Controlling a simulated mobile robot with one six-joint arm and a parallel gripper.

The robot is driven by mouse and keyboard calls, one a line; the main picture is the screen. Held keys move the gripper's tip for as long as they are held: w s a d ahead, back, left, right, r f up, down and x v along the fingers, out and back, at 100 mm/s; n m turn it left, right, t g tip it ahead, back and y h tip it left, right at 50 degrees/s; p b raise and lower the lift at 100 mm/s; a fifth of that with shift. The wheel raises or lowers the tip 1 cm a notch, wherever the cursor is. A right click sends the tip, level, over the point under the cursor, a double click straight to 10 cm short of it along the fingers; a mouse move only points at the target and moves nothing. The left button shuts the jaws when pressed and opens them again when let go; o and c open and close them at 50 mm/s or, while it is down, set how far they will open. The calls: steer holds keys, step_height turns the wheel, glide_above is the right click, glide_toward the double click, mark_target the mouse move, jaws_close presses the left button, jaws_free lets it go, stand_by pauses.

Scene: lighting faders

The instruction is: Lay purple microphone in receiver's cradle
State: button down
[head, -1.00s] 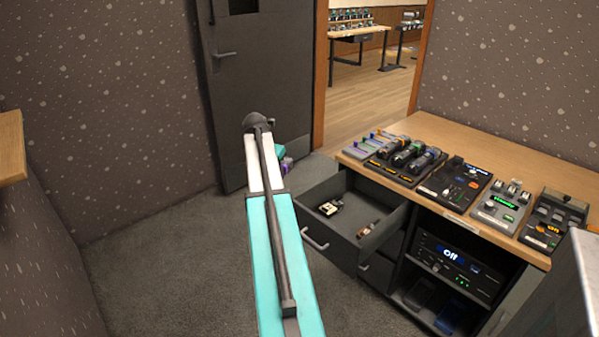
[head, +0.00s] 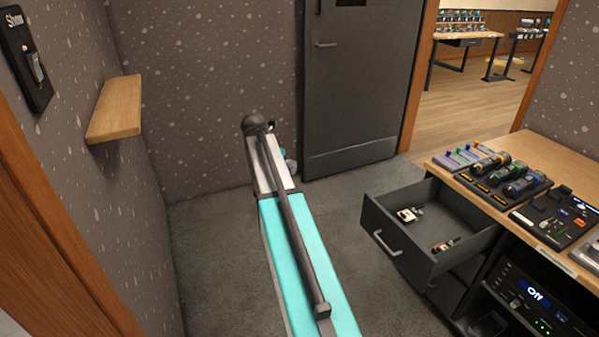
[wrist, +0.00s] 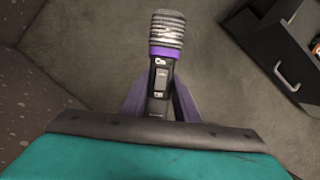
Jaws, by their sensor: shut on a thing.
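A microphone (wrist: 162,77) with a silver mesh head, a purple ring and a black body shows in the wrist view. My gripper (wrist: 160,103) is shut on its body with purple fingers, and the mesh head points away from the wrist. The floor is behind it. In the head view my arm hides most of the gripper and the microphone. A dark dock (head: 497,198) holding several other microphones sits on the bench at the right. I cannot tell which part is the receiver's cradle.
An open drawer (head: 385,232) with small items juts from the wooden bench (head: 545,150). A row of coloured faders (head: 462,157) and a black console (head: 555,215) are on top. A wooden shelf (head: 115,108) is on the left wall. A grey door (head: 360,85) stands behind; floor is clear.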

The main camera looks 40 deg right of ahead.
steer(key=w+a+f+m+b, duration=0.1)
steer(key=w+a+m, duration=0.1)
steer(key=a, duration=2.8)
steer(key=s+a+m+g, duration=0.4)
steer(key=s+a+m, duration=0.2)
steer(key=s+m, duration=0.1)
steer(key=shift+a+r+m, duration=0.3)
steer(key=shift+r+m, duration=0.1)
steer(key=shift+m, duration=0.4)
steer(key=shift+s, duration=0.2)
